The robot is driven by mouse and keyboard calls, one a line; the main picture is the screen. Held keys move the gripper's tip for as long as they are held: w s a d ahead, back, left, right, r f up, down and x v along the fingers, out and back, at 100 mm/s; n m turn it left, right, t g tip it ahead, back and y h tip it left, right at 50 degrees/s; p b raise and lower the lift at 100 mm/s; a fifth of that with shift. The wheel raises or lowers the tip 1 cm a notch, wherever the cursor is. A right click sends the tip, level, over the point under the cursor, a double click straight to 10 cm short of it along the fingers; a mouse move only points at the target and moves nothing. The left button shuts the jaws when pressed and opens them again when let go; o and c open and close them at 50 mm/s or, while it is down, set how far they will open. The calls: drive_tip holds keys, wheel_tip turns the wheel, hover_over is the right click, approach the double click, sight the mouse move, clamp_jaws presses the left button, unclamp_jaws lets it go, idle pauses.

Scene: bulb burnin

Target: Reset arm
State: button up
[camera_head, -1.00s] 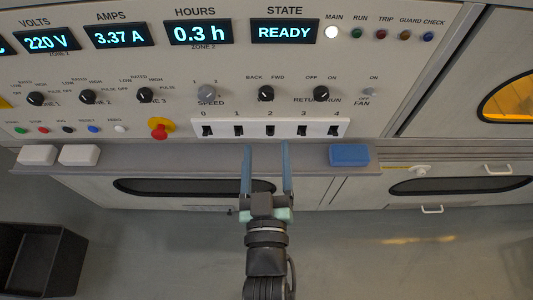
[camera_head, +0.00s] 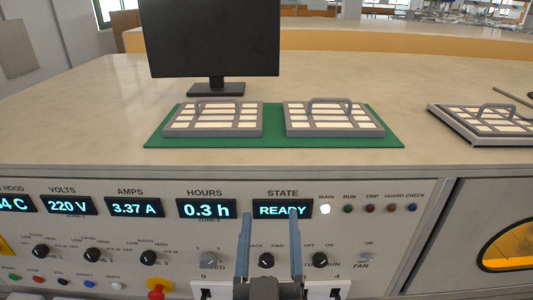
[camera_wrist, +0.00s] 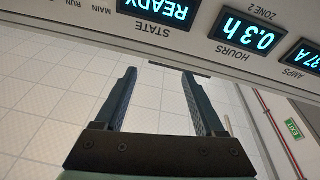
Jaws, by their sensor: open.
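My gripper (camera_head: 270,245) is open and empty, in front of the control panel (camera_head: 110,245) in the head view. Its two blue fingers point up and partly cover the switch labels below the STATE display (camera_head: 283,208), which reads READY. In the wrist view my gripper (camera_wrist: 160,95) shows its fingers apart with nothing between them, and the panel displays appear upside down. The lower panel switches are partly hidden behind my gripper.
Above the panel, a worktop (camera_head: 70,115) carries a green mat (camera_head: 275,143) with two trays (camera_head: 215,120), a monitor (camera_head: 210,40) and another tray (camera_head: 485,122) at right. A red-and-yellow stop button (camera_head: 156,287) is at lower left.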

drive_tip(key=s+r+t+p, duration=0.3)
drive_tip(key=s+r, duration=0.1)
drive_tip(key=r, duration=1.6)
drive_tip(key=s+r+m+t+p, duration=0.1)
drive_tip(key=s+r+t+p, duration=0.2)
drive_tip(key=r, duration=1.8)
drive_tip(key=shift+s+a+r, duration=0.25)
drive_tip(key=shift+s+a, duration=0.05)
drive_tip(key=shift+s, duration=0.4)
drive_tip(key=shift+f, duration=0.1)
